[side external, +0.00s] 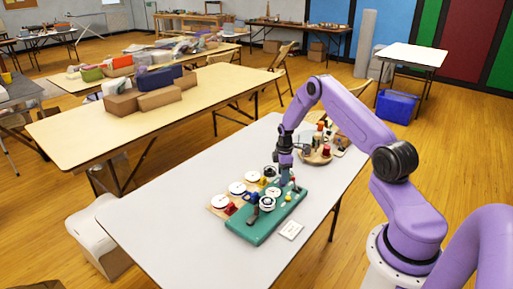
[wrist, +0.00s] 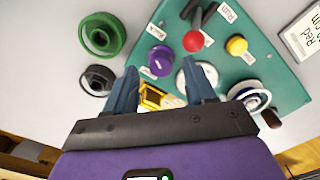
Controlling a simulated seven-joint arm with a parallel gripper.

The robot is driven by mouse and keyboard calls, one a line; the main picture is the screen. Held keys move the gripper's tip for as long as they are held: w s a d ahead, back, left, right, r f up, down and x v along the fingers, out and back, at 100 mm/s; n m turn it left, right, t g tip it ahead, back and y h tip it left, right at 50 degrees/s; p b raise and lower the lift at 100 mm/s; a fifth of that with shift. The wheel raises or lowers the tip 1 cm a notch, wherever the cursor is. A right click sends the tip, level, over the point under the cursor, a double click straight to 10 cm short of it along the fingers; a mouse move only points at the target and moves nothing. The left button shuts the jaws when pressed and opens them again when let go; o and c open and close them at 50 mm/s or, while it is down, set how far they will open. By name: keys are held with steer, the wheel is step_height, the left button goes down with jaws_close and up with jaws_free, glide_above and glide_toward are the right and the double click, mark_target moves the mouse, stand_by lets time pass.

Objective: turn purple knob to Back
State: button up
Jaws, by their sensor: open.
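The purple knob (wrist: 160,60) stands on the teal panel (wrist: 262,68) in the wrist view, with small white labels beside it, one above and one below. The label text is too small and slanted to read surely. My gripper (wrist: 161,70) is open, and its two blue-grey fingers lie either side of the knob in the picture. I cannot tell how far above the panel the fingertips are, and no contact shows. In the side external view my gripper (side external: 286,180) is over the far end of the teal panel (side external: 254,237), and the knob cannot be picked out.
A red ball lever (wrist: 193,41), a yellow button (wrist: 236,46), a white dial (wrist: 181,79) and a handwheel (wrist: 250,97) share the panel. A green ring (wrist: 102,34) and a dark ring (wrist: 98,80) lie to its left. A round tray (side external: 318,158) stands behind my gripper.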

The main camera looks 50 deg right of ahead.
step_height(320, 180, up, 16)
steer(key=s+a+r, duration=0.1)
steer(key=a+r, duration=0.2)
steer(key=a, duration=0.7)
steer(key=s+a+r+n, duration=0.1)
steer(key=a+r, duration=0.3)
steer(key=a, duration=0.7)
steer(key=shift+s, duration=0.4)
steer(key=shift+r, duration=0.1)
